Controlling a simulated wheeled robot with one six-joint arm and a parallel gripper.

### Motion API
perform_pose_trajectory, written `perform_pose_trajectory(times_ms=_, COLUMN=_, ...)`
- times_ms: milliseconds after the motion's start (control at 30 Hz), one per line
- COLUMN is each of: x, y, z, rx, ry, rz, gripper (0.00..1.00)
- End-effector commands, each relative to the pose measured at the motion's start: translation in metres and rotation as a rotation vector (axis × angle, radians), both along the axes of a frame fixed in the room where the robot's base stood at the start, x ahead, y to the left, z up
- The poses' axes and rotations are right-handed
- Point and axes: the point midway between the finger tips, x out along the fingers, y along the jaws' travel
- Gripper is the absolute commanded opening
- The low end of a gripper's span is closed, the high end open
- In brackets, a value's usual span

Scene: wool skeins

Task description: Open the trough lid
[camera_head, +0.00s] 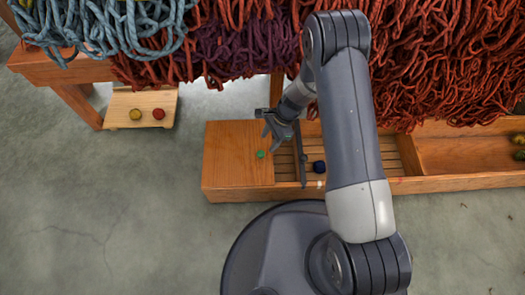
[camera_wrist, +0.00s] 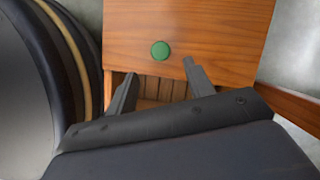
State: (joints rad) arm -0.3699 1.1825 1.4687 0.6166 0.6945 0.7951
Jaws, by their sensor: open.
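The wooden trough (camera_head: 350,187) runs along the floor in front of the hanging wool. A flat orange-brown lid (camera_head: 232,160) covers its left end, and right of it the trough is open, with a slatted floor. A small green knob (camera_head: 261,154) sits near the lid's right edge. In the wrist view the lid (camera_wrist: 215,25) and the green knob (camera_wrist: 160,50) lie just beyond the fingertips. My gripper (camera_head: 276,138) is open and empty above the lid's right edge. In the wrist view its fingers (camera_wrist: 160,74) are spread, with the knob between their lines; contact cannot be told.
A dark blue ball (camera_head: 319,167) lies in the open trough beside a dark upright bar (camera_head: 301,155). Red wool skeins (camera_head: 450,60) hang at the back right, blue ones (camera_head: 110,25) at the left. A small wooden stand (camera_head: 140,98) holds yellow and red knobs. Left floor is clear.

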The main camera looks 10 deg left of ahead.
Motion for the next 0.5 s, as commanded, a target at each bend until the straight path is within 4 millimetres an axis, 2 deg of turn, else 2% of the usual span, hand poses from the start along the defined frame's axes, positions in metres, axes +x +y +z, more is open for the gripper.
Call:
perform_pose_trajectory(times_ms=33, x=-0.003, y=0.003, z=-0.015, rx=-0.001, ry=0.002, rz=0.002, gripper=0.50)
perform_pose_trajectory(times_ms=200, x=-0.010, y=0.013, z=-0.044, rx=-0.001, ry=-0.001, rz=0.003, gripper=0.50)
perform_pose_trajectory(times_ms=333, x=-0.014, y=0.019, z=-0.058, rx=0.000, ry=0.000, rz=0.002, gripper=0.50)
perform_pose_trajectory(times_ms=500, x=-0.016, y=0.022, z=-0.067, rx=0.000, ry=-0.002, rz=0.001, gripper=0.50)
